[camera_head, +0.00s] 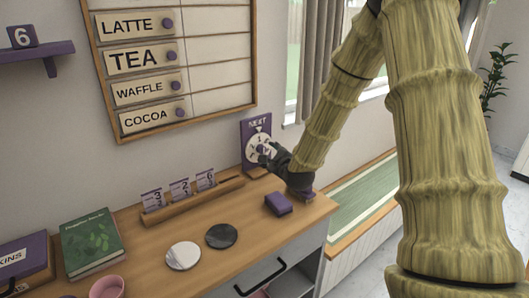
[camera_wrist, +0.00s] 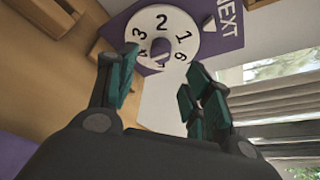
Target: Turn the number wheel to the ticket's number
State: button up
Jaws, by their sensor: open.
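The number wheel (camera_head: 258,146) is a white numbered disc on a purple upright NEXT sign (camera_head: 249,128) at the counter's back right. In the wrist view the wheel (camera_wrist: 178,20) has a purple centre knob (camera_wrist: 161,51). The 1 is nearest the white pointer (camera_wrist: 209,22). My gripper (camera_head: 270,153) is at the wheel's front. In the wrist view my gripper (camera_wrist: 160,72) is open, its fingers on either side below the knob; I cannot tell if they touch it. Purple-and-white tickets (camera_head: 180,189) in a wooden rack (camera_head: 194,203) seem to read 3, 2 and 6.
A purple block (camera_head: 278,204) lies on the counter (camera_head: 215,274) before the sign. A block marked 6 (camera_head: 22,37) stands on a purple wall shelf (camera_head: 38,55).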

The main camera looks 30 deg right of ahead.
aim_at(263, 151)
jog(key=shift+p+x, duration=0.5)
jog(key=shift+x, duration=2.85)
jog(key=shift+c, duration=0.2)
jog(key=c, duration=1)
